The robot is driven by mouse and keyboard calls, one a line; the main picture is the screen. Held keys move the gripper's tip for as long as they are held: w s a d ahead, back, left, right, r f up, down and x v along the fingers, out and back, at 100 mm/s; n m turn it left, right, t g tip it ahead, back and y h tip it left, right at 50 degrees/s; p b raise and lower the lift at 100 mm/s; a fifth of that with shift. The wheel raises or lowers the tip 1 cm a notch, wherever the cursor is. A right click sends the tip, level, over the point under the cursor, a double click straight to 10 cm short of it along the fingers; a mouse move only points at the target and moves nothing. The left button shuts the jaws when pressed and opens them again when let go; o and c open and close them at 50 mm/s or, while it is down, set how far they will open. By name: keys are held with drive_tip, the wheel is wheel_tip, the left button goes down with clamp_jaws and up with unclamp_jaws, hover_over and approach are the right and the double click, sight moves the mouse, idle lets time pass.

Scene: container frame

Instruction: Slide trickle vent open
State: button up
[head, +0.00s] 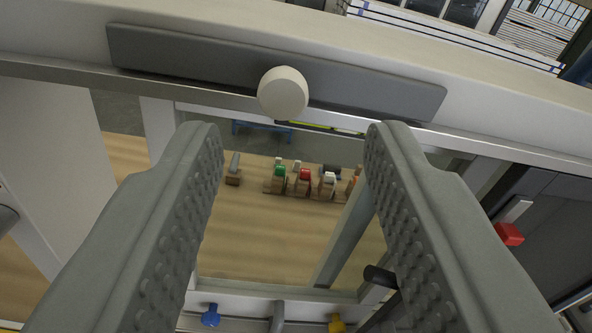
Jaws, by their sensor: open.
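The trickle vent is a long dark grey strip (390,95) set in the white upper frame rail, tilted slightly down to the right. A round cream knob (283,93) sits near the middle of the strip. My gripper (288,135) is open, with its two grey studded fingers reaching up from the bottom of the view. The fingertips are below the knob in the picture, one to its left and one to its right. Nothing is between the fingers, and I cannot tell the depth gap to the knob.
Below the rail, an opening shows a wooden surface (255,250) with green, red and white spools (305,182). A red block (509,234) is at the right. Blue (211,315) and yellow (336,323) knobs are at the bottom. A dark rod (380,277) sits by the right finger.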

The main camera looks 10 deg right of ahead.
drive_tip(key=s, duration=1.2)
drive_tip(key=s+d+f+m, duration=0.1)
drive_tip(key=s+d+f, duration=0.2)
drive_tip(key=s+f, duration=0.9)
drive_tip(key=s+d+f+m, duration=0.1)
drive_tip(key=s+d+f, duration=0.3)
drive_tip(key=s+f, duration=0.7)
drive_tip(key=s, duration=0.5)
drive_tip(key=shift+s+d+f+g, duration=0.2)
drive_tip(key=shift+s+f+g, duration=0.1)
drive_tip(key=shift+s+f, duration=0.05)
idle(0.5)
